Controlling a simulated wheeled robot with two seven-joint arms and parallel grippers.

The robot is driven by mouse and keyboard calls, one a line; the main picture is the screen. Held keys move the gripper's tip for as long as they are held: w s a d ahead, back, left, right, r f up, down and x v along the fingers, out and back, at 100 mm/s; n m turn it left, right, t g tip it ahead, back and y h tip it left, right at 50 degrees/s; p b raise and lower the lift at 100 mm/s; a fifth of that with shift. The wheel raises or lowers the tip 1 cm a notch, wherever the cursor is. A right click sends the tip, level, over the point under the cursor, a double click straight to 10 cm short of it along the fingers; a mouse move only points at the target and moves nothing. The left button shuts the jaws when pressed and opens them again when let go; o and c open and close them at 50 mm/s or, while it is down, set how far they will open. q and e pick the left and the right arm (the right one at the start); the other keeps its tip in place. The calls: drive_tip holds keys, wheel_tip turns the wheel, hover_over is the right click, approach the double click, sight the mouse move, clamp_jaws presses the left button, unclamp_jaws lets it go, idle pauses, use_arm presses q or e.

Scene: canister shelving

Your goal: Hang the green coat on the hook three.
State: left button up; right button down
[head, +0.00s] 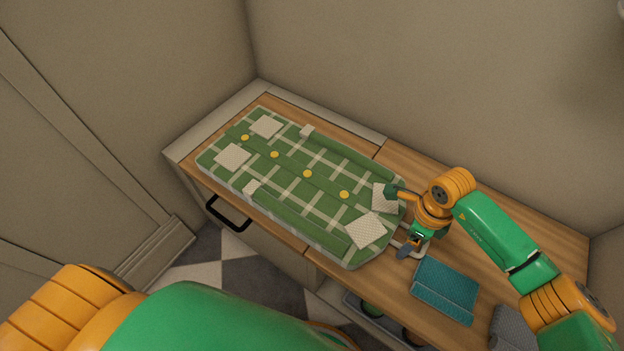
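The green plaid coat (290,185) lies flat on the wooden counter, with several yellow buttons down its middle and pale patches near both ends. My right gripper (398,221) is at the coat's right end, low over the counter. Its two fingers appear spread apart, one by a pale patch at the coat's edge and one nearer the front. A pale loop (412,243) shows beside the gripper; whether it belongs to the coat I cannot tell. My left arm crosses the lower left foreground, and its gripper is out of view. No hook is in view.
A folded teal cloth (444,290) lies on the counter right of the coat, with a grey item (512,328) beyond it. A black handle (228,213) juts from the cabinet front. Walls close in behind and left. A low shelf (362,308) holds round items.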

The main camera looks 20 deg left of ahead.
use_arm(q)
drive_tip(key=s+d+r+g+p, duration=0.1)
drive_tip(key=s+d+r+p, duration=0.2)
drive_tip(key=r+p, duration=0.3)
drive_tip(key=shift+s+d+r+h+p, duration=0.4)
drive_tip(key=shift+s+p, duration=0.25)
drive_tip(key=shift+s, duration=0.15)
use_arm(e)
wheel_tip(320, 180, up, 12)
drive_tip(key=a+h, duration=0.1)
drive_tip(key=h, duration=0.1)
drive_tip(key=shift+w+a+r+g, duration=0.2)
drive_tip(key=shift+w+g, duration=0.05)
drive_tip(key=shift+g, duration=0.15)
use_arm(q)
drive_tip(key=shift+a, duration=0.1)
drive_tip(key=shift+w+a+r+p, duration=0.1)
drive_tip(key=shift+a+r+p, duration=0.15)
drive_tip(key=shift+r+p, duration=0.45)
use_arm(e)
drive_tip(key=w+a+r+h, duration=0.1)
drive_tip(key=a+r, duration=0.3)
drive_tip(key=r, duration=0.7)
drive_tip(key=shift+r+g+h, duration=0.3)
drive_tip(key=shift+r+h, duration=0.1)
drive_tip(key=shift+h, duration=0.5)
